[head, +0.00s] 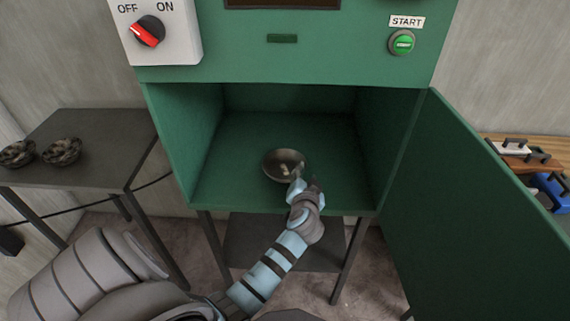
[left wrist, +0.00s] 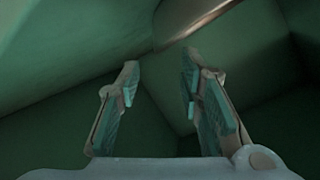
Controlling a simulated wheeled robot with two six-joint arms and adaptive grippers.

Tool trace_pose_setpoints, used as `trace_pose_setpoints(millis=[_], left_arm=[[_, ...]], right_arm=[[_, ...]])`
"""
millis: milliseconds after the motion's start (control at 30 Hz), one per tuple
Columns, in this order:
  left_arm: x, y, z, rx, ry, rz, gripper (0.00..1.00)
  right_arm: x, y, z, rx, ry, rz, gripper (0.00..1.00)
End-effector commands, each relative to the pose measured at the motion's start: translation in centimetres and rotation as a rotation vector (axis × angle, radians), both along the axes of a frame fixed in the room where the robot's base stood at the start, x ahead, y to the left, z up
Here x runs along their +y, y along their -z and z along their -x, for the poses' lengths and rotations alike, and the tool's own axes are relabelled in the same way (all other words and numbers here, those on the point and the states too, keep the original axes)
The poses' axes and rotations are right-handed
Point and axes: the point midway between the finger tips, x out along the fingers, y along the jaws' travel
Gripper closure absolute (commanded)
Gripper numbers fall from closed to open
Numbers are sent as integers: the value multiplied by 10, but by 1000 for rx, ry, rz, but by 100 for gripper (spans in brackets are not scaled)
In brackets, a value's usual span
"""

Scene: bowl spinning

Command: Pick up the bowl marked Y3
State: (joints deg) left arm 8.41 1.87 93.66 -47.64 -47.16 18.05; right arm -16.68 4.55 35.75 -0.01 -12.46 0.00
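A dark metal bowl (head: 283,164) stands on the floor of the open green cabinet, with small pale bits in it. I cannot read a Y3 mark on it. My left gripper (head: 304,187) reaches into the cabinet at the bowl's front right edge in the head view. In the left wrist view, the left gripper (left wrist: 160,72) has its two fingers apart with nothing between them. The bowl's rim (left wrist: 190,18) shows at the top of that view, beyond the fingertips. I cannot tell if a finger touches it. My right gripper is not in view.
The cabinet (head: 240,72) has side walls close around the bowl, and its door (head: 470,220) stands open at the right. Two patterned bowls (head: 62,151) (head: 17,154) sit on a dark table (head: 95,130) at the left. A red OFF/ON knob (head: 148,32) and green START button (head: 402,42) are above.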

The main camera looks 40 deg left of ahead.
Motion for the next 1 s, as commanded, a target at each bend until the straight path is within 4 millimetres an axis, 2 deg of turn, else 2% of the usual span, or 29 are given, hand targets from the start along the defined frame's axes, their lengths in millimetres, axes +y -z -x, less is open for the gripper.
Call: trace_pose_setpoints(millis=[100,200,433,700,900,1000], left_arm=[[12,8,-16,1,0,-1,66],[17,12,-22,2,-1,0,66],[42,27,-52,1,0,0,66],[46,29,-59,2,1,3,66],[46,29,-59,2,1,2,98],[46,29,-58,2,1,2,100]], right_arm=[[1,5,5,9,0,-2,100],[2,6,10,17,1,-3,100],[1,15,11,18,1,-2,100],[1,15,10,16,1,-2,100],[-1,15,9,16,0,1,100],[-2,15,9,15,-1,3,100]])
